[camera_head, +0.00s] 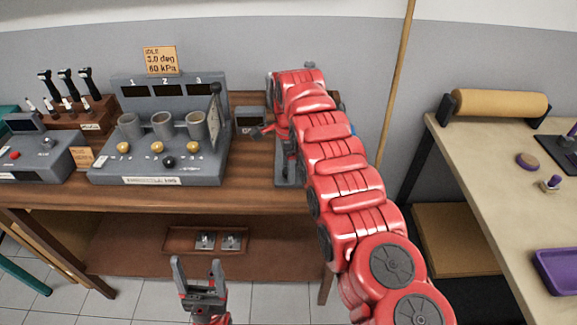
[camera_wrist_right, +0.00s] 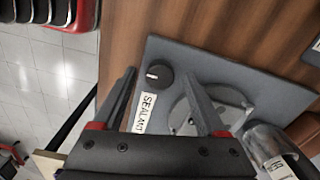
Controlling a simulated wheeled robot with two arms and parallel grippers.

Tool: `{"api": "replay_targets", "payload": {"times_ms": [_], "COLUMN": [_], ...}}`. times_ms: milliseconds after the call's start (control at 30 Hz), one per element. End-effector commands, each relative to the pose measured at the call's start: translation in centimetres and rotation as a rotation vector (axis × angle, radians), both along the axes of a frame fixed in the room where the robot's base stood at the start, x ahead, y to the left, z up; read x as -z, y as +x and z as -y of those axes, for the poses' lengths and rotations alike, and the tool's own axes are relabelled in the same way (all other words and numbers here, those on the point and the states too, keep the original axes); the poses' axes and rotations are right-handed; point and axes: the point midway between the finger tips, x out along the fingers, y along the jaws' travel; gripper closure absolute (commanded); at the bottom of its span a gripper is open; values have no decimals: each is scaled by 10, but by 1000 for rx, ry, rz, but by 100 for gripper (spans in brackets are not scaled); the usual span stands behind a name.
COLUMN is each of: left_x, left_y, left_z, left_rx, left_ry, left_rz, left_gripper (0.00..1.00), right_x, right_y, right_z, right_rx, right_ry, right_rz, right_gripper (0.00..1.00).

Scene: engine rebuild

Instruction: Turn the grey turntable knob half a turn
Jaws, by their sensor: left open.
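The dark grey round knob (camera_wrist_right: 158,76), with a short white mark on top, sits on a grey plate (camera_wrist_right: 185,55) beside a "SEALANT" label. A round light-grey turntable disc (camera_wrist_right: 232,105) lies right of it, partly behind a finger. My right gripper (camera_wrist_right: 160,78) is open, its two dark fingers apart, with the knob between the fingertips in the picture. I cannot tell whether they touch it. In the head view my right arm hides the knob and the disc. My left gripper (camera_head: 197,264) is open and empty, in front of the lower shelf.
A grey console (camera_head: 150,170) with cups and knobs stands on the wooden bench (camera_head: 50,200), left of my right arm. A light table (camera_head: 480,170) with a purple tray (camera_head: 558,270) is at the right.

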Motion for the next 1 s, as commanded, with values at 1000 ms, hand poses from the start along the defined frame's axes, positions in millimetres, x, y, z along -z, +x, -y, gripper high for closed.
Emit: {"api": "replay_targets", "payload": {"times_ms": [1000], "left_x": [-106], "left_y": [0], "left_z": [0], "left_rx": [0], "left_ry": [0], "left_rz": [0], "left_gripper": [26], "right_x": [-127], "right_y": [-1], "right_z": [0], "right_rx": [0], "right_ry": [1], "right_rz": [-1], "right_gripper": [26]}}
